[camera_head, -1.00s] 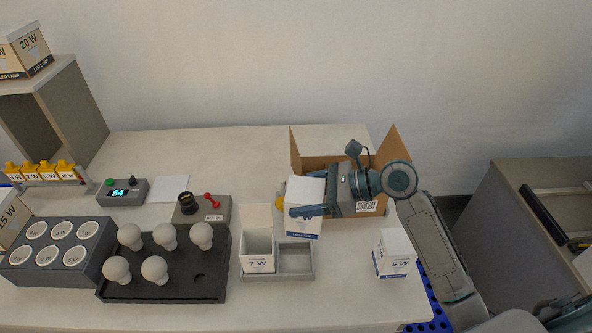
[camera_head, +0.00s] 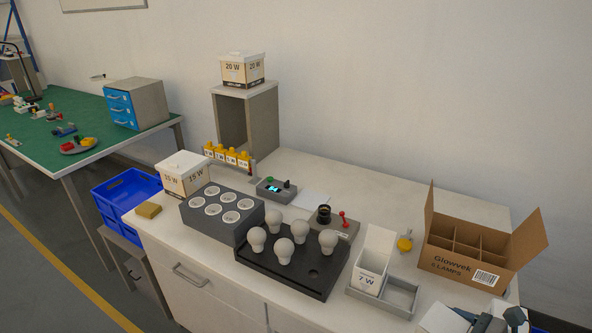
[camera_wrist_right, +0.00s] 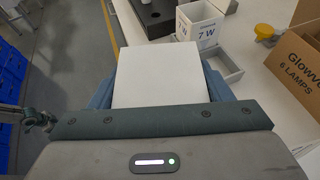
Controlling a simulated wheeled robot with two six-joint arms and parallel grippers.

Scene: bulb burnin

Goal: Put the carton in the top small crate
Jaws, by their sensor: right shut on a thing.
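The white carton (camera_wrist_right: 156,75) is held between the fingers of my right gripper (camera_wrist_right: 158,92) in the right wrist view, its plain face toward the camera. In the head view my right gripper (camera_head: 478,318) is at the bottom right edge with the white carton (camera_head: 443,319) at its left, both partly cut off. The small blue crate (camera_head: 128,188) stands at the left end of the bench, on top of another blue crate. Its inside is only partly visible. Blue crates (camera_wrist_right: 12,75) also show at the left of the wrist view. My left gripper is out of view.
An open cardboard box (camera_head: 470,262) with dividers stands at the right. A 7 W carton (camera_head: 371,270) sits in a grey tray (camera_head: 402,297). A black bulb tray (camera_head: 290,268), grey socket block (camera_head: 222,214) and 15 W box (camera_head: 184,176) line the bench. The floor at left is free.

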